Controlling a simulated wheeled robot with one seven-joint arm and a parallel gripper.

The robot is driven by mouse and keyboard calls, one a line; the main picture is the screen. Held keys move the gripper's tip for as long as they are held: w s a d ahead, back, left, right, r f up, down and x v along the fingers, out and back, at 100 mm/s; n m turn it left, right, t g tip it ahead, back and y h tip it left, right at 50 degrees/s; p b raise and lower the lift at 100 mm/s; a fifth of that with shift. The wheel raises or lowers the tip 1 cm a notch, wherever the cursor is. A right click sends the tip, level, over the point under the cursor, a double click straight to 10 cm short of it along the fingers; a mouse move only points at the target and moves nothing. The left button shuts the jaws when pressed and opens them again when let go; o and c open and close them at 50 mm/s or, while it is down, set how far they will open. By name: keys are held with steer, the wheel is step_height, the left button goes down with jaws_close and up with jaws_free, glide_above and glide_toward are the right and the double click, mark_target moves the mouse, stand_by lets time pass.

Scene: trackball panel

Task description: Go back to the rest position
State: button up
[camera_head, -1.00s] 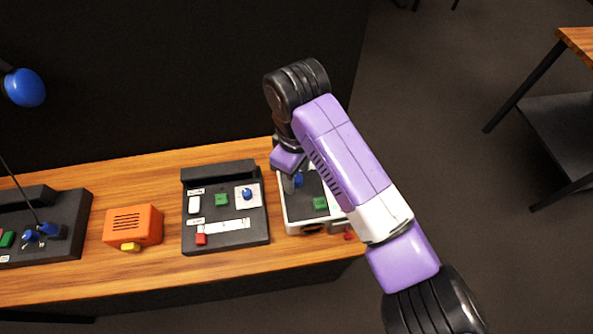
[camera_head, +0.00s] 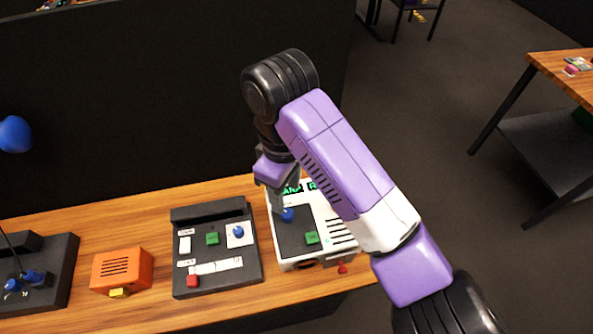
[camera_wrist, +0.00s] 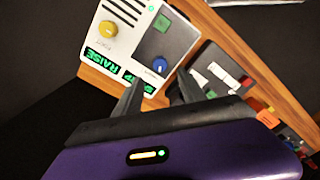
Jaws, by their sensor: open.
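My gripper (camera_wrist: 160,95) is open and empty in the wrist view, its two dark fingers apart. Below them lies the white panel (camera_wrist: 95,25) with a blue ball (camera_wrist: 160,66), a green button (camera_wrist: 161,23), a yellow knob (camera_wrist: 107,28) and a lit green display reading "RAISE". In the head view my purple arm reaches over this white panel (camera_head: 300,264), with its blue ball (camera_head: 287,215) and green button (camera_head: 312,238) showing. The gripper hangs beside the panel's blue ball; its fingertips are mostly hidden there, and I cannot tell the exact gap.
A black panel (camera_head: 217,275) stands left of the white one, then an orange box (camera_head: 122,268) and another dark panel (camera_head: 45,275) on the wooden table (camera_head: 90,220). A dark wall (camera_head: 130,100) rises behind. Another table (camera_head: 565,75) stands at the right over open floor.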

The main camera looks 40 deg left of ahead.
steer(key=shift+a, duration=0.1)
steer(key=w+a+r+m+t+y, duration=0.1)
steer(key=a+r+t+y, duration=0.15)
steer(key=a+y, duration=0.3)
steer(key=w+a+r+m+t+y, duration=0.1)
steer(key=w+a+r+m+y, duration=0.1)
steer(key=a+r+y, duration=0.35)
steer(key=s+d+f+m+t+h, duration=0.15)
steer(key=d+m+t, duration=0.55)
steer(key=d, duration=0.9)
steer(key=s+d+f+m+t+h, duration=0.15)
steer(key=d+m+t, duration=0.6)
steer(key=d, duration=0.85)
steer(key=s+d+f+m+g+h, duration=0.1)
steer(key=s+d+h, duration=0.3)
steer(key=s+d, duration=0.7)
steer(key=s+d+f+m+g+h, duration=0.1)
steer(key=s+d+f+h, duration=0.3)
steer(key=s+d, duration=0.6)
steer(key=shift+s+d+g, duration=0.4)
steer(key=shift+s+g, duration=0.2)
steer(key=shift+s, duration=0.5)
